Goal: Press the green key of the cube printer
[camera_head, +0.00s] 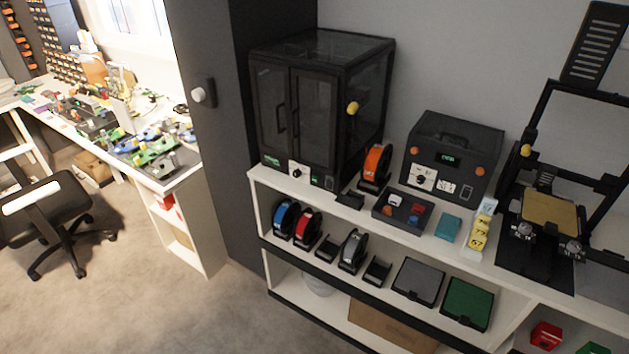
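A tall black enclosed cube-shaped printer (325,90) with glass double doors stands on the left of the white shelf top. Its lower front edge has a small green-lit patch at the left, a white panel with a black dial (299,170), and a small green spot (317,180) to the right of the dial. To its right is a smaller black box-shaped machine (455,135) with a green-lit display (447,159), orange knobs and white panels. Which small green part is a key is too small to tell. Neither of my grippers is in view.
The shelf (340,215) also holds an orange spool (376,163), a tray of coloured blocks (403,210), a teal block (448,228) and yellow blocks (480,232). An open-frame printer (550,215) stands at the right. The floor (180,310) in front is clear; a chair (50,215) is left.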

